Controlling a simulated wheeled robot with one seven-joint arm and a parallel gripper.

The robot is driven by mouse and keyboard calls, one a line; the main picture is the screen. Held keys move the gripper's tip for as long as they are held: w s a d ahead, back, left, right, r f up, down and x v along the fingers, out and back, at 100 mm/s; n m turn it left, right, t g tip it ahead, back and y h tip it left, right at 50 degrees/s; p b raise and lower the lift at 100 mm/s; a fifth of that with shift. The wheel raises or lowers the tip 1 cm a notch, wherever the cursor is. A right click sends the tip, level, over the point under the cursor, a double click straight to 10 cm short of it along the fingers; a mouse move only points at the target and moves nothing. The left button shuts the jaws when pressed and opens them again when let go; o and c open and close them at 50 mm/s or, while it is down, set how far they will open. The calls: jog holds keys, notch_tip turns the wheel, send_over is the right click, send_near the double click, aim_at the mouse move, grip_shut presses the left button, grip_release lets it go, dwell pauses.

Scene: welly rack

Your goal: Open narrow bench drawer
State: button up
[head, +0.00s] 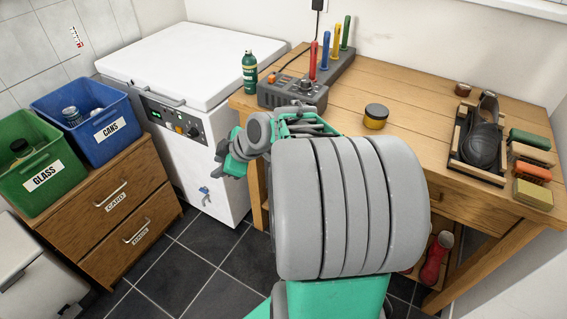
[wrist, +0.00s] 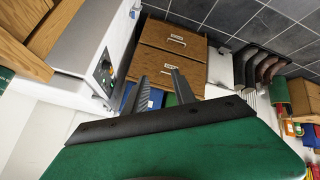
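The wooden workbench (head: 400,88) stands at the right in the head view. A stretch of its front, with what looks like a drawer front (head: 470,212), shows below the top at right. My grey arm covers most of the rest of that front, so I cannot tell how far any drawer is open. My gripper is at the end of the arm, left of the bench near the white freezer, with its fingers unclear in the head view. In the wrist view my gripper (wrist: 159,76) has its two dark fingers apart with nothing between them. It is away from the bench front.
A white chest freezer (head: 170,60) stands left of the bench. A brown drawer cabinet (head: 120,215) carries green (head: 40,165) and blue (head: 92,120) bins. A shoe holder (head: 478,140), brushes and a yellow tin (head: 376,116) lie on the bench. Dark floor tiles (head: 205,255) are clear.

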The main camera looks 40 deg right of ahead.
jog(key=w+d+f+n+t+b, duration=0.2)
jog(key=d+f+t+b, duration=0.15)
jog(key=d+f, duration=0.45)
jog(key=s+d+f+n+t+h+b, duration=0.1)
jog(key=s+d+n+t+h+b, duration=0.2)
jog(key=d, duration=0.6)
jog(key=s+d+f+t+h+b, duration=0.1)
jog(key=s+d+t+b, duration=0.3)
jog(key=d, duration=0.5)
jog(key=shift+g, duration=0.55)
jog(key=w, duration=0.9)
jog(key=shift+d+f+b, duration=0.15)
jog(key=shift+d+b, duration=0.15)
jog(key=shift+c, duration=0.4)
jog(key=shift+s+y, duration=0.1)
jog(key=shift+y, duration=0.2)
grip_shut()
